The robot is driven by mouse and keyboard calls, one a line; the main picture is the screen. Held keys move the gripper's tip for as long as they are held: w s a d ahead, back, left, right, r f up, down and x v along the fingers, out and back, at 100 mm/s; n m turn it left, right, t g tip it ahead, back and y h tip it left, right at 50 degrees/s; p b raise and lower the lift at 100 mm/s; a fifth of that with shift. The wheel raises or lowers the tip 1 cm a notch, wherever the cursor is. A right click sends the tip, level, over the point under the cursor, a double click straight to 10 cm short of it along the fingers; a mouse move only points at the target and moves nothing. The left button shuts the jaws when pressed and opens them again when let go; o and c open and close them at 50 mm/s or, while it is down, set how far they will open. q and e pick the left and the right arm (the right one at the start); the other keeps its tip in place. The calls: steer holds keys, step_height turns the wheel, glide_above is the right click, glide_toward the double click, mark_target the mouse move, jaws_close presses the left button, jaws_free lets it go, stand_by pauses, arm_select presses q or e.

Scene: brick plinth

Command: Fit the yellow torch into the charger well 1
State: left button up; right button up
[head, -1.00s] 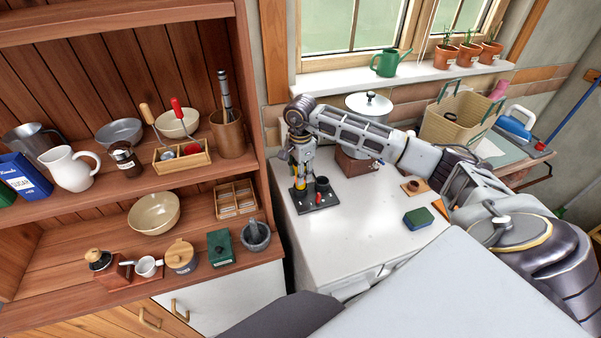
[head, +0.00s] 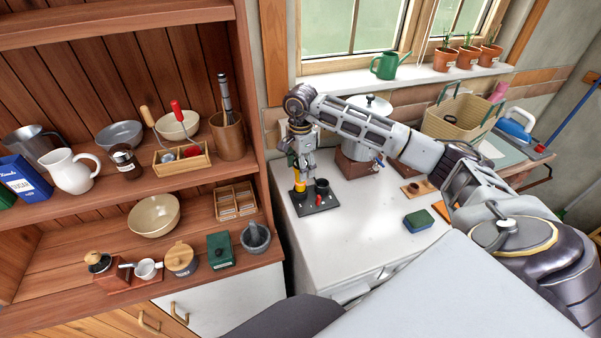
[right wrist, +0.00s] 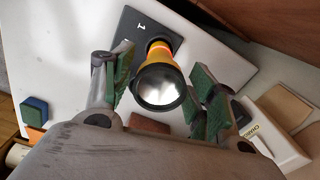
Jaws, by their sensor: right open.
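The yellow torch (head: 299,175) stands upright at the left well of the dark charger plate (head: 321,207). In the right wrist view the torch (right wrist: 161,57) points its round lens up at the camera, and its lower end meets the charger plate (right wrist: 133,22) beside a white "1". The torch hides the well's rim there. My right gripper (head: 301,158) is just above the torch, pointing down. In the right wrist view its green-padded fingers (right wrist: 163,82) are open on both sides of the torch, with gaps. My left gripper is out of view.
A lidded pot (head: 369,104) on a brown box (head: 355,164) stands behind my right arm. A sponge (head: 418,220) lies to the right on the white counter (head: 355,225). The wooden shelf unit (head: 257,150) borders the left.

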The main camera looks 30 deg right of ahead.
step_height(320, 180, up, 8)
steer(key=shift+r, duration=0.1)
stand_by(0.4)
stand_by(0.6)
